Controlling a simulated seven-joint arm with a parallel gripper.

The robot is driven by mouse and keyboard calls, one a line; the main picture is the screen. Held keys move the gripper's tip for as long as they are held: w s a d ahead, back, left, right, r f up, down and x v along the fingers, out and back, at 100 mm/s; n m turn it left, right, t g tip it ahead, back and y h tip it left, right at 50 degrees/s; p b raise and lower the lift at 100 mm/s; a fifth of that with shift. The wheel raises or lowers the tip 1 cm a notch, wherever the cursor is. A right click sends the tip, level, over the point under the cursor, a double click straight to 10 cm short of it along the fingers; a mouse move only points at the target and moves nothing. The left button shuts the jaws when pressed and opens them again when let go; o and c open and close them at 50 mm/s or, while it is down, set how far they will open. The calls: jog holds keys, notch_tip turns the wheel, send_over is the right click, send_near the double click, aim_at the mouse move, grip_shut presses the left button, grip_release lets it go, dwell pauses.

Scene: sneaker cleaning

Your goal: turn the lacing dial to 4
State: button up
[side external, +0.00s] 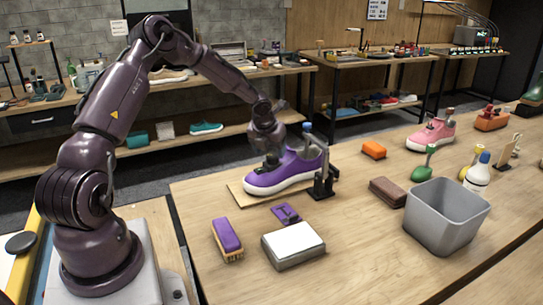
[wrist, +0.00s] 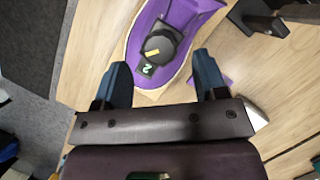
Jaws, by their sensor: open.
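The purple sneaker (side external: 283,177) with a white sole stands on a light wooden board (side external: 240,195), next to a dark upright stand (side external: 324,180). In the wrist view, the sneaker (wrist: 192,18) carries a round black dial (wrist: 160,44) with a yellow pointer mark. A small dark plate reading "2" (wrist: 148,70) sits beside the dial. My gripper (wrist: 163,75) is open and empty, its two blue-grey fingers spread to either side below the dial and apart from it. In the side view my gripper (side external: 268,150) is over the sneaker's toe end; the dial is hard to make out there.
A purple brush (side external: 228,238), a small purple piece (side external: 286,213) and a white-topped block (side external: 292,243) lie in front. A grey bin (side external: 445,218), brown block (side external: 388,192), orange block (side external: 374,149) and pink sneaker (side external: 432,134) stand to the right. Bare table lies between them.

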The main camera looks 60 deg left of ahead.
aim_at(272, 156)
jog(key=shift+x, duration=1.65)
jog(key=shift+r, duration=0.1)
jog(key=c, duration=0.9)
jog(key=shift+c, duration=0.2)
